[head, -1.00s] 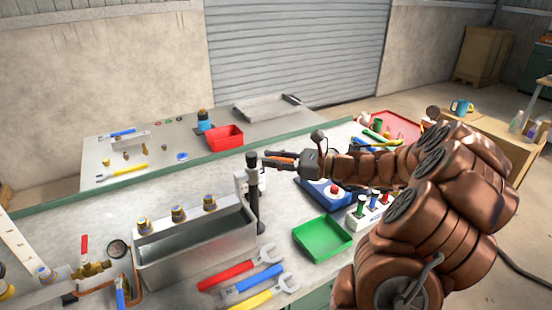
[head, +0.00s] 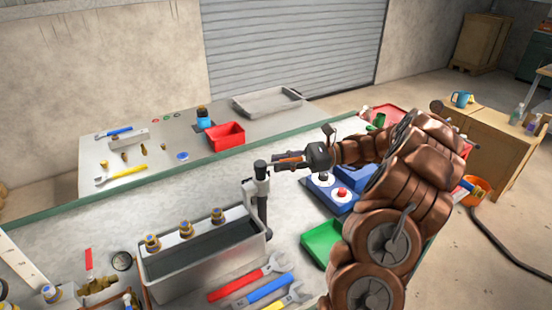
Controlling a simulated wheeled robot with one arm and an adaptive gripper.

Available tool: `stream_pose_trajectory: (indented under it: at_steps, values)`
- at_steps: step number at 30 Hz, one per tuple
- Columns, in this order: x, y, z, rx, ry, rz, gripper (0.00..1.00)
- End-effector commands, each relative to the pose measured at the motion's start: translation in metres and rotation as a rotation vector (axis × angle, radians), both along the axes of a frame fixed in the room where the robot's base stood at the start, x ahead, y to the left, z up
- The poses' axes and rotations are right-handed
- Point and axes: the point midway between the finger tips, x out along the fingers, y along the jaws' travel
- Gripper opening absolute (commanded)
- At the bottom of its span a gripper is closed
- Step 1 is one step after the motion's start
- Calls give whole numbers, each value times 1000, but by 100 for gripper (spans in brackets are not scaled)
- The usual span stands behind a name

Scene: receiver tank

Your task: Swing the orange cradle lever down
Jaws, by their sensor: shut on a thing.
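The orange cradle lever (head: 291,155) shows as a short orange strip between the dark fingers of my gripper (head: 281,161). My gripper is shut on it and mostly hides it. The lever lies about level, just right of the black head of an upright post (head: 262,200). The post stands by a pale grey bracket (head: 247,194) at the right end of the grey receiver tank (head: 205,269). The fingers reach left towards the post head. Where the lever joins the post is too small to tell.
Several brass-and-blue fittings line the tank's back rail (head: 187,229). Wrenches (head: 250,280) lie in front. A green tray (head: 320,240) and a blue box with a red button (head: 341,193) sit to the right, near my arm. A red bin (head: 225,136) stands behind.

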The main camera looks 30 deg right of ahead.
Motion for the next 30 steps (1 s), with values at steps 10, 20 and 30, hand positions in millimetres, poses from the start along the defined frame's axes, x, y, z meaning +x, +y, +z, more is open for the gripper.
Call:
stream_pose_trajectory:
  at_steps: [10, 20, 30]
  values:
    - [0, 1, 0, -1, -3, 40, 0]
    - [0, 2, 0, -1, -3, 41, 21]
    - [0, 1, 0, -1, -2, 40, 43]
